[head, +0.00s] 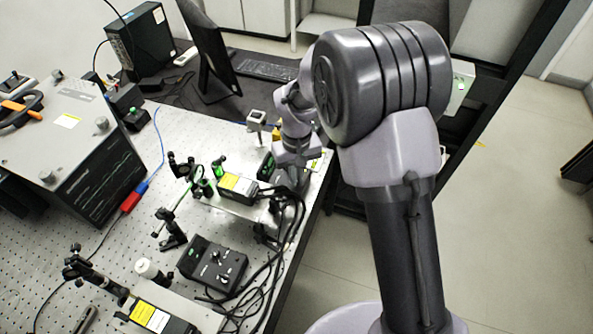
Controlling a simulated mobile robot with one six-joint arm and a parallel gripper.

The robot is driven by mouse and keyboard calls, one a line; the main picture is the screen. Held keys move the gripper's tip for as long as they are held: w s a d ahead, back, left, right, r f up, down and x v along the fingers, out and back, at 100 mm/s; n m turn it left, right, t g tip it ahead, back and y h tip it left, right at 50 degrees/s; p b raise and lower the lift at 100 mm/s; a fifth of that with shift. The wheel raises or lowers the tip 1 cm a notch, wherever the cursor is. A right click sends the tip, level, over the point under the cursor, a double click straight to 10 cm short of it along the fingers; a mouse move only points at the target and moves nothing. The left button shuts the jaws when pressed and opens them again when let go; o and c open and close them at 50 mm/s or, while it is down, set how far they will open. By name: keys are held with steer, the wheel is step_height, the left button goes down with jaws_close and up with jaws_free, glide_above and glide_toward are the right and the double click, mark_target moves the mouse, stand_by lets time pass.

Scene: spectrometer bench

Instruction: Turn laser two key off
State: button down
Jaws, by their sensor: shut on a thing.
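My gripper (297,160) is at the right edge of the bench, pointing down beside a dark box (289,178). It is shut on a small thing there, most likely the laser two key. The key itself is hidden by the gripper, so its turn position cannot be seen. A laser head with a white and yellow label (238,186) sits just left of my gripper. A second labelled laser head (152,316) is at the bottom left. A black control box with knobs (212,264) stands between them.
Black cables (272,270) hang along the bench's right edge. Optics posts (178,165) stand left of the upper laser. A large grey instrument (75,140) is at the left, and a monitor (208,50) at the back. Open floor (500,240) lies to the right.

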steer(key=n+p, duration=0.2)
steer(key=n, duration=0.3)
steer(key=shift+r, duration=0.15)
steer(key=shift+n+p, duration=1.05)
steer(key=shift+n, duration=1.35)
steer(key=c, duration=1.6)
jaws_free()
step_height(320, 180, up, 17)
steer(key=p, duration=0.3)
steer(key=shift+r+p, duration=0.15)
steer(key=shift+p, duration=0.25)
